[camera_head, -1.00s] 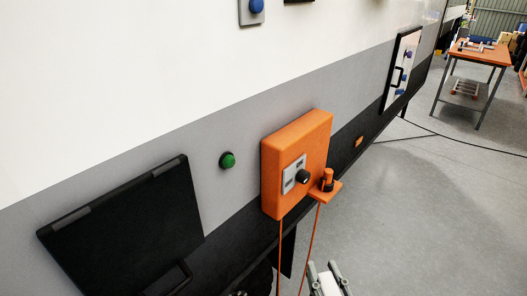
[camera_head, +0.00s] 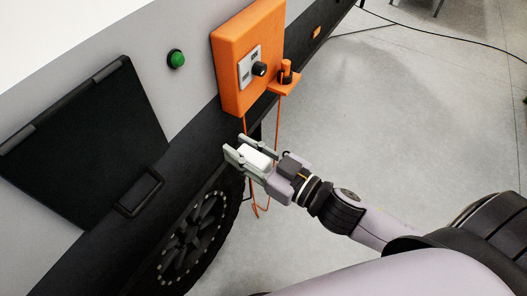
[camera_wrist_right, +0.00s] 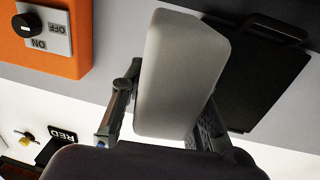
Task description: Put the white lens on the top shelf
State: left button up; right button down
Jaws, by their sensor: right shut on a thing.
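The white lens (camera_head: 255,157), a pale block with rounded edges, is between the fingers of my right gripper (camera_head: 238,149) in the head view. The gripper is shut on it, in front of the dark lower band of the caravan side and below the orange box. In the right wrist view the lens (camera_wrist_right: 180,75) fills the middle, with a finger on either side of it. No shelf shows in either view. My left gripper is not in view.
The orange box (camera_head: 235,80) with a black knob and hanging orange cables is just above my right gripper. A black hatch (camera_head: 80,140), a green button (camera_head: 176,59) and a wheel (camera_head: 190,245) are left. Grey floor (camera_head: 390,110) is open at right.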

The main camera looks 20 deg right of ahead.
jog(key=w+a+r+n+g+y, duration=0.2)
jog(key=w+a+n+g+y, duration=0.2)
jog(key=a+n+g+y, duration=0.2)
jog(key=shift+a+r+g+y, duration=0.3)
jog(key=shift+a+g, duration=0.2)
jog(key=shift+a, duration=0.7)
jog(key=shift+n+g, duration=0.3)
jog(key=shift+s+d+n+g+y, duration=0.15)
jog(key=shift+d+n+g+y, duration=0.35)
jog(key=shift+g, duration=0.55)
jog(key=shift+s+d+n+g+y, duration=0.2)
jog(key=shift+d+n+g, duration=0.25)
jog(key=shift+n+g, duration=0.55)
jog(key=shift+s+d+n+g+y, duration=0.15)
jog(key=shift+d+n+g+y, duration=0.3)
jog(key=shift+g, duration=0.7)
